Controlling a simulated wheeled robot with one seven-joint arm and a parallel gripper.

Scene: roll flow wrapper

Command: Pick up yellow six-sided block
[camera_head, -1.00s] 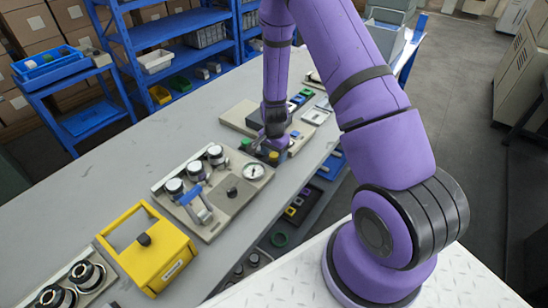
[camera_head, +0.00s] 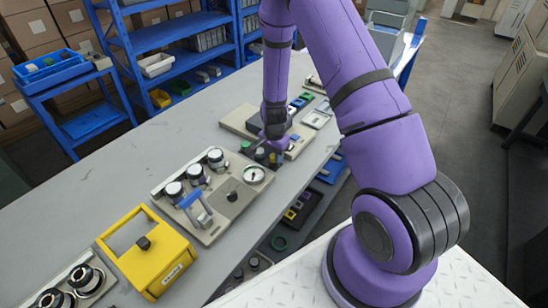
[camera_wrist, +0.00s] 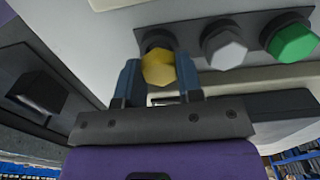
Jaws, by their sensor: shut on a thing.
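In the wrist view the yellow six-sided block (camera_wrist: 158,67) sits between the two blue fingers of my gripper (camera_wrist: 160,72), which is shut on it. The block is at the end of a dark strip (camera_wrist: 183,42), at or just off its socket; I cannot tell if it is lifted clear. A grey six-sided block (camera_wrist: 225,48) and a green six-sided block (camera_wrist: 293,42) stand in the same strip to its right.
A yellow frame-like box (camera_head: 155,262) is nearer. The grey bench (camera_head: 100,190) is clear toward the back left. Blue shelves (camera_head: 165,35) stand behind.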

